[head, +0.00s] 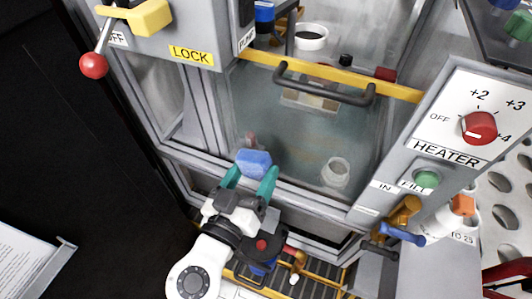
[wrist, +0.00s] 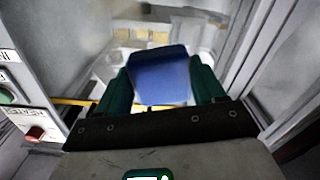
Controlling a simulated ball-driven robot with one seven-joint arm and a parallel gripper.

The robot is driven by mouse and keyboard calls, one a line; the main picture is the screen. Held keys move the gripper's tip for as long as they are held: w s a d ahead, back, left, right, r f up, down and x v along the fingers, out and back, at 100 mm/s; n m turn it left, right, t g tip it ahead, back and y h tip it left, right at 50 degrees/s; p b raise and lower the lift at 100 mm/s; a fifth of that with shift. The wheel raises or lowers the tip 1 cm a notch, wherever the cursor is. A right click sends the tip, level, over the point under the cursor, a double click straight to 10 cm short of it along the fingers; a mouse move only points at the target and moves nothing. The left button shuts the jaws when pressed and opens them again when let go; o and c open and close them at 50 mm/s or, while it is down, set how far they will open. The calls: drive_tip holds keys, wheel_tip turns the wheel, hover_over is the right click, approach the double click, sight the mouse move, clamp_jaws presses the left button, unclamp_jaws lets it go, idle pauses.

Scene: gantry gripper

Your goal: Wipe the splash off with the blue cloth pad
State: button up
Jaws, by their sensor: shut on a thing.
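The blue cloth pad (head: 254,163) is held between the teal fingers of my gripper (head: 253,176), in front of the clear window panel (head: 300,145). The wrist view also shows the pad (wrist: 160,76) between both fingers of my gripper (wrist: 160,88). A small reddish-brown mark (head: 250,139), which looks like the splash, shows just above the pad in the head view. The pad may hide part of it. I cannot tell whether the pad touches the panel. The splash is not clear in the wrist view.
A dark handle (head: 325,92) and a yellow bar (head: 395,88) cross the window's top. The heater panel (head: 445,140) with its red knob (head: 480,127) stands at right, above pipe valves (head: 405,215). A red-balled lever (head: 94,65) juts out at upper left.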

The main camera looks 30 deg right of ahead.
sight(279, 144)
drive_tip(key=n+p, duration=0.2)
drive_tip(key=p, duration=0.1)
drive_tip(key=f+n+p, duration=0.1)
drive_tip(key=p, duration=0.1)
drive_tip(key=shift+w, duration=0.3)
drive_tip(key=f+n+p, duration=0.1)
drive_tip(key=p, duration=0.2)
drive_tip(key=shift+s+d+f+n, duration=0.1)
drive_tip(key=shift+s+d+n, duration=0.05)
drive_tip(key=shift+n, duration=0.75)
drive_tip(key=shift+w+d+f+p, duration=0.3)
drive_tip(key=shift+w+d+p, duration=0.2)
drive_tip(key=shift+d, duration=0.4)
drive_tip(key=shift+w+d+f+p, duration=0.35)
drive_tip(key=shift+w+d+p, duration=0.1)
drive_tip(key=shift+d, duration=0.5)
drive_tip(key=shift+w+d+f+p, duration=0.3)
drive_tip(key=shift+w+d+p, duration=0.2)
drive_tip(key=shift+d, duration=0.4)
drive_tip(key=shift+b+x, duration=0.4)
drive_tip(key=shift+x, duration=0.6)
